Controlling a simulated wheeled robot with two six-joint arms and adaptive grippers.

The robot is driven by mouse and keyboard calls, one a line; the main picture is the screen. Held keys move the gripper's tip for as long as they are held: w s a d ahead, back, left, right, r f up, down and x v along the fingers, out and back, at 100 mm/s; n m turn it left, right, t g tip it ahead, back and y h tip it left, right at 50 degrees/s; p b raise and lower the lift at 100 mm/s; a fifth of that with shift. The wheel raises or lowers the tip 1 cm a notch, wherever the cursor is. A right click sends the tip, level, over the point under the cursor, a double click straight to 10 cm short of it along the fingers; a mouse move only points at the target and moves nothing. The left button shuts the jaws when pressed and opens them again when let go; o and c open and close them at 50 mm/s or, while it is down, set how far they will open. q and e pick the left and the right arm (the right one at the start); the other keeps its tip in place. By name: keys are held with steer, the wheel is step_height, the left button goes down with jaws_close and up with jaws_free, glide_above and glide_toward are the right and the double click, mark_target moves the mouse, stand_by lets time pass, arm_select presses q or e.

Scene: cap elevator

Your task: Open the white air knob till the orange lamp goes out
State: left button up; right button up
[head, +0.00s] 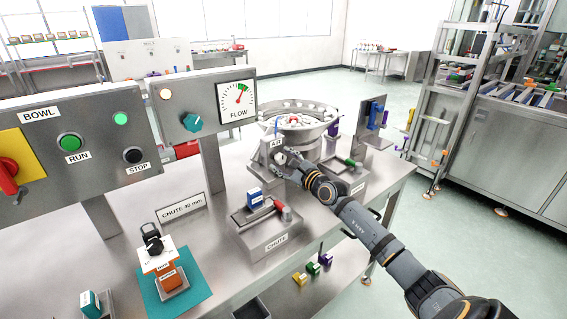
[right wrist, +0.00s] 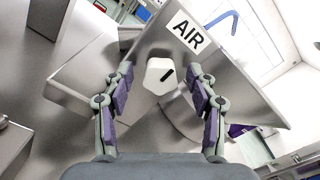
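In the head view the AIR box (head: 266,153) stands in front of the bowl, and my right gripper (head: 281,158) hides most of the knob. In the right wrist view my right gripper (right wrist: 161,84) is open, with one finger on each side of the knob and a gap on both sides. My left gripper is not in view.
The FLOW gauge (head: 237,100) has its red needle near the green band. The bowl (head: 303,120) is behind the AIR box. Two chute blocks, one being the near chute (head: 270,236), stand close to my right arm.

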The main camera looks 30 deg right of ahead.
steer(key=c, duration=1.1)
steer(key=m+p, duration=0.2)
steer(key=m, duration=0.1)
steer(key=shift+r+m+p, duration=0.15)
steer(key=shift+m+p, duration=0.15)
steer(key=shift+m, duration=0.1)
steer(key=m+p, duration=0.3)
steer(key=m, duration=0.3)
steer(key=shift+d, duration=0.1)
steer(key=m+p, duration=0.2)
steer(key=m, duration=0.4)
steer(key=shift+m, duration=0.4)
steer(key=m+p, duration=0.1)
steer(key=m, duration=0.1)
steer(key=m+p, duration=0.1)
steer(key=m, duration=0.1)
steer(key=shift+f+m, duration=0.2)
steer(key=shift+m, duration=0.2)
steer(key=shift+p, duration=0.3)
